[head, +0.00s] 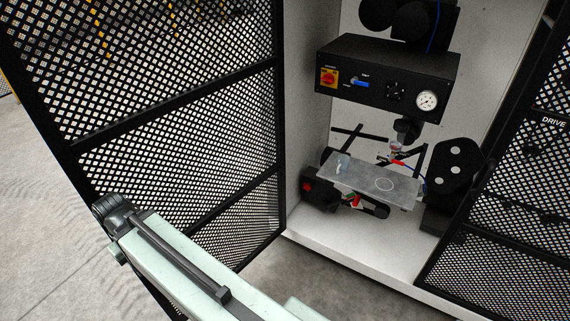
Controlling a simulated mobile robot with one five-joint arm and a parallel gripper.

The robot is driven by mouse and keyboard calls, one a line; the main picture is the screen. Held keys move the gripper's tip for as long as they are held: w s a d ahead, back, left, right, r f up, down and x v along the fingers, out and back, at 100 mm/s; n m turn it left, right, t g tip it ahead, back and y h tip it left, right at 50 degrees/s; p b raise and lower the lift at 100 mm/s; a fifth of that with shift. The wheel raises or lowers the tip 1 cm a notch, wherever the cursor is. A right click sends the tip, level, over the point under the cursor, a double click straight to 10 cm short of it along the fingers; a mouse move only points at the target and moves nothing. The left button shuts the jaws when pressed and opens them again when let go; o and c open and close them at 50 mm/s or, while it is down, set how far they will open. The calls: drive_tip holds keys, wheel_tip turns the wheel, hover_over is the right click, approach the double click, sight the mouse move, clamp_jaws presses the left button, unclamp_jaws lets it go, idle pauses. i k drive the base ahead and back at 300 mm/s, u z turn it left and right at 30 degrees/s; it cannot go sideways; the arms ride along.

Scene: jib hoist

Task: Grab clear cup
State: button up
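A small, pale, see-through object (342,163), which looks like the clear cup, stands near the left end of a grey metal plate (362,184) inside the white cabinet. It is small in the head view and its exact shape is hard to tell. My pale green arm crosses the lower left, well apart from the plate. My gripper is not in view.
A black control box (385,72) with a red switch and a gauge hangs above the plate. A black nozzle (407,130) points down over the plate. Black mesh panels (180,120) flank the cabinet opening. Grey floor lies in front.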

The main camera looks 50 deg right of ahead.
sight(343, 160)
drive_tip(key=u, duration=0.65)
drive_tip(key=k, duration=1.4)
drive_tip(key=z, duration=0.65)
drive_tip(key=i, duration=1.5)
drive_tip(key=u, duration=0.05)
